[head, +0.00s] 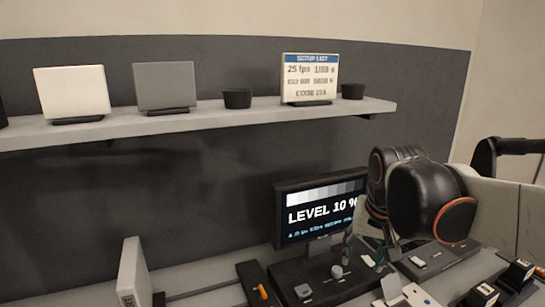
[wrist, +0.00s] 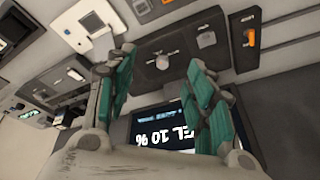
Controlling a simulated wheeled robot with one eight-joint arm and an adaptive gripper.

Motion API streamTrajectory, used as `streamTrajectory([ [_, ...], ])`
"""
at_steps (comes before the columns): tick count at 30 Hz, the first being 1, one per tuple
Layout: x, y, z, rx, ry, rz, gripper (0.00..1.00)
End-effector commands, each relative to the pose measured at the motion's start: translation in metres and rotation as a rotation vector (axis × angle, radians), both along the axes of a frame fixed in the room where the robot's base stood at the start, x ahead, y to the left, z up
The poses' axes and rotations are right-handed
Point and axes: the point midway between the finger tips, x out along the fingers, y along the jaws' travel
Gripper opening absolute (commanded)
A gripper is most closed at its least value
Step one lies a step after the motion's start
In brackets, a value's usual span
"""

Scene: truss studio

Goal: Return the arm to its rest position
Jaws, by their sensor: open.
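My gripper (wrist: 162,98) shows in the wrist view with two green-padded fingers spread apart and nothing between them. In the head view my black arm with orange rings is at the right, in front of the monitor's right edge. My gripper (head: 362,252) hangs below it, partly hidden, above the dark control panel (head: 325,289). The panel also shows in the wrist view (wrist: 185,45), with a round knob (wrist: 162,62) beyond the fingertips. The fingers look apart from the knob. The monitor (head: 318,210) reads "LEVEL 10 %".
A shelf (head: 200,121) on the back wall holds a setup list card (head: 309,78), a white panel (head: 72,92), a grey panel (head: 165,86) and two dark cups. A white upright board (head: 134,272) stands at the left of the desk. More panels with switches crowd the right.

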Motion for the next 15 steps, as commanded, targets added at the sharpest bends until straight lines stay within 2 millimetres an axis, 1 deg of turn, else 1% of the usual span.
streamTrajectory([
  [1,-0.013,0.000,0.000,-0.004,-0.018,0.016,0.49],
  [3,-0.027,-0.001,-0.001,-0.012,-0.046,0.042,0.49],
  [8,-0.059,-0.001,-0.006,-0.032,-0.108,0.100,0.49],
  [15,-0.105,-0.002,-0.022,-0.070,-0.202,0.181,0.49],
])
